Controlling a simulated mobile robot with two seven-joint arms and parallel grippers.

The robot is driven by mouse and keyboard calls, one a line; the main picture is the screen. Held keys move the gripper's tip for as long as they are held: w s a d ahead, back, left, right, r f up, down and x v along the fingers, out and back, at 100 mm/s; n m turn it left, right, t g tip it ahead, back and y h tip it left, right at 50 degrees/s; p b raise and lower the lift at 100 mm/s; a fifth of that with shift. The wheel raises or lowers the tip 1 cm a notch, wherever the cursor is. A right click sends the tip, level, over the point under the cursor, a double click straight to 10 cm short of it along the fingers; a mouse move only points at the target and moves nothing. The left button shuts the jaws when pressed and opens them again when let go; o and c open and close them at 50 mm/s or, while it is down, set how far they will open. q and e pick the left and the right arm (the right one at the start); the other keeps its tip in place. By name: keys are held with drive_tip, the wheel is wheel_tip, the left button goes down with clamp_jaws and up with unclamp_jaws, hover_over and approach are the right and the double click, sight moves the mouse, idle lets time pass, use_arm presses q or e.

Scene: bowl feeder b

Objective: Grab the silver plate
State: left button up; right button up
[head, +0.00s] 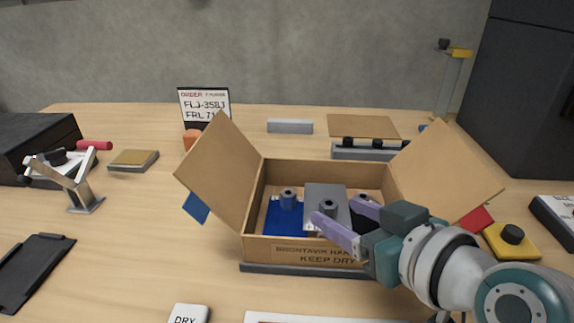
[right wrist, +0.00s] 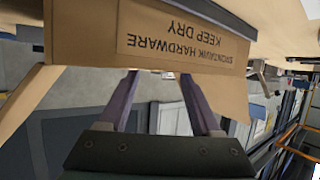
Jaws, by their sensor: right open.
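The silver plate (head: 318,190) lies in the open cardboard box (head: 290,172), with a dark grey knob-like part (head: 328,206) on it. A blue plate (head: 275,220) with a similar part lies to its left. My right gripper (head: 340,209) reaches in from the right, over the box's front side. In the right wrist view the fingers (right wrist: 160,74) point at the box's labelled wall (right wrist: 190,45), and the plate cannot be made out. My left gripper is out of view.
The box flaps stand open left (head: 222,170) and right (head: 447,172). A toggle clamp (head: 72,183) and dark tray (head: 35,268) are at the left. A yellow block with a black knob (head: 512,240) is at the right.

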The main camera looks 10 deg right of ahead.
sight(334, 210)
drive_tip(key=b+x, duration=0.1)
drive_tip(key=x, duration=0.3)
drive_tip(key=shift+w+f, duration=0.1)
clamp_jaws()
idle(0.3)
